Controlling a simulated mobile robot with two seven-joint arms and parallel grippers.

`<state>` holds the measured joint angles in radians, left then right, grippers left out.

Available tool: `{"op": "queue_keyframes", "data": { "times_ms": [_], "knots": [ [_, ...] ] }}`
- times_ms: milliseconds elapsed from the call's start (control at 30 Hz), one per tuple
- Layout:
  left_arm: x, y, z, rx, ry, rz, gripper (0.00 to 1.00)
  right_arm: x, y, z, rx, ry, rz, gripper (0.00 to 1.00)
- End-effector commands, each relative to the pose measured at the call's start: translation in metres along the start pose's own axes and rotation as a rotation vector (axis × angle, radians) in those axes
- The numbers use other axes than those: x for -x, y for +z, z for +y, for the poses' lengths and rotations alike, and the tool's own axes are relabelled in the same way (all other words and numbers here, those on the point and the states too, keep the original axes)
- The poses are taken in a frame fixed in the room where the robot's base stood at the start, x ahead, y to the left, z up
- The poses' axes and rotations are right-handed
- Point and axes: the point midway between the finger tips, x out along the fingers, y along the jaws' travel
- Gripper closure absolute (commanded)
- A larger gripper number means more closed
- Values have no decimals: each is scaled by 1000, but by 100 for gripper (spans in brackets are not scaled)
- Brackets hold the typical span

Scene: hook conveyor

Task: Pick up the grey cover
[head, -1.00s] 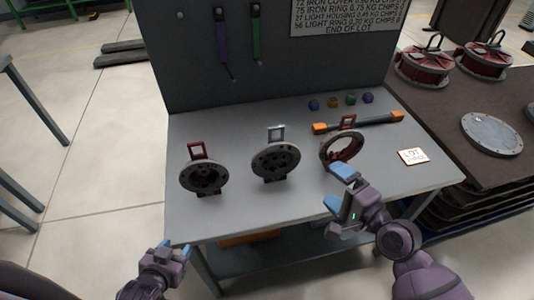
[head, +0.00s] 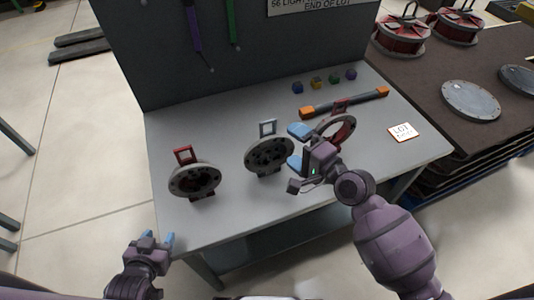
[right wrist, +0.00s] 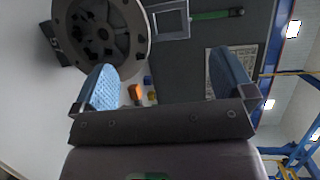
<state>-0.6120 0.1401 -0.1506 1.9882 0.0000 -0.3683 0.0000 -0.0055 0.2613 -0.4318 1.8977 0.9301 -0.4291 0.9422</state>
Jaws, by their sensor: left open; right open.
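The grey cover (head: 269,157) is a dark grey disc with a pale square handle loop on top, standing upright in the middle of the table. In the right wrist view, its round face (right wrist: 98,75) and square handle (right wrist: 186,22) fill the upper left, beyond the left finger. My right gripper (head: 297,147) is open just right of the cover, its blue fingertips apart. They show in the right wrist view (right wrist: 165,85) with nothing gripped between them. My left gripper (head: 159,240) is open and empty, low at the table's front left edge.
A red-handled disc (head: 194,181) stands left of the cover. A bar with orange ends (head: 345,103), several small coloured pieces (head: 317,82) and a lot card (head: 403,132) lie around. The table's front middle is clear.

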Motion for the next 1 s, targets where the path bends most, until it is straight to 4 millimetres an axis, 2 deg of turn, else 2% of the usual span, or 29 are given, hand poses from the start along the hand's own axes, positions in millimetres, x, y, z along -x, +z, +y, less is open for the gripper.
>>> {"op": "queue_keyframes", "data": {
  "times_ms": [100, 267, 600, 933, 967, 1000],
  "knots": [
    [0, 0, 0, 0, 0, -2, 50, -12, 0, 0, 0, 0, 0, 0],
    [-1, -2, 0, -1, 1, 4, 50, -20, 1, 1, 0, 0, 0, 0],
    [-1, -7, 0, -2, 1, 9, 50, -61, 8, 7, 0, 0, -1, 0],
    [-1, -7, -1, -3, 1, 9, 50, -67, 7, 7, 1, 1, 0, 0],
    [-1, -7, -1, -3, 1, 9, 50, -67, 7, 7, 1, 1, 0, 2],
    [-1, -7, -1, -3, 1, 9, 50, -67, 7, 7, 1, 1, 0, 8]
  ]
}}
